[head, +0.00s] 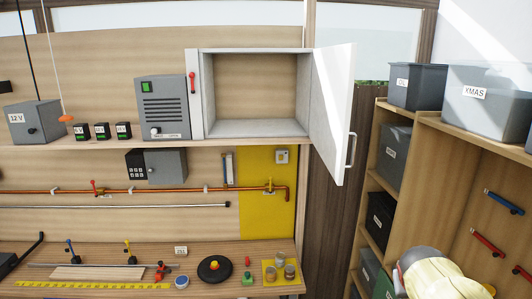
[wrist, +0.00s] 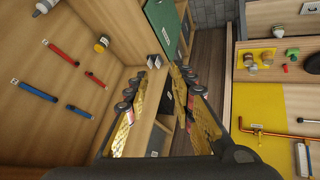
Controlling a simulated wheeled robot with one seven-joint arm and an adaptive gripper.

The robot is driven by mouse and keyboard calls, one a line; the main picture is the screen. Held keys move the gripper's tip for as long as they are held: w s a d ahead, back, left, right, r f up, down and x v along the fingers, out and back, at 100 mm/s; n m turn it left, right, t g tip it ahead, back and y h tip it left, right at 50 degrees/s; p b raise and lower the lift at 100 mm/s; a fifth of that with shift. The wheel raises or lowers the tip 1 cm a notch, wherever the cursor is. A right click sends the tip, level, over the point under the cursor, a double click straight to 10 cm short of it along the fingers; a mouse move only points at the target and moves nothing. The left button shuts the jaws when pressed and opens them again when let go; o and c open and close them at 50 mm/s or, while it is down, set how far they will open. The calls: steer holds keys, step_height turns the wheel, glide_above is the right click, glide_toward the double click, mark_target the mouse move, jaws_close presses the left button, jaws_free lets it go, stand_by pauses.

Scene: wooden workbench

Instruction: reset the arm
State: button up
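My gripper (wrist: 165,76) shows in the wrist view with its two gold-padded fingers apart and nothing held between them. It points past the shelf unit (wrist: 143,132) and the wooden floor, and touches nothing that I can see. In the head view a rounded pale yellow and white part, which looks like my arm, shows at the bottom right in front of the shelves. My fingers cannot be made out in the head view.
An open white cabinet (head: 207,95) has its door (head: 333,115) swung out to the right. Grey storage bins (head: 417,86) fill the right shelves. The workbench (head: 130,255) holds a black disc (head: 214,268) and small tools. Red and blue tools hang on the right panel.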

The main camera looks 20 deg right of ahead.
steer(key=a+f+n+y+b, duration=0.2)
steer(key=a+f+b, duration=0.5)
steer(key=a, duration=0.4)
steer(key=s+a+f+n+t+y+b, duration=0.1)
steer(key=a+f+n+y+b, duration=0.1)
steer(key=a+f+b, duration=0.4)
steer(key=a+f+n+y+b, duration=0.2)
steer(key=a+f+b, duration=0.5)
steer(key=a, duration=0.9)
steer(key=shift+s+a+f+n+t+y+b, duration=0.3)
steer(key=shift+s+a+f+n+t+b, duration=0.1)
steer(key=shift+f, duration=0.25)
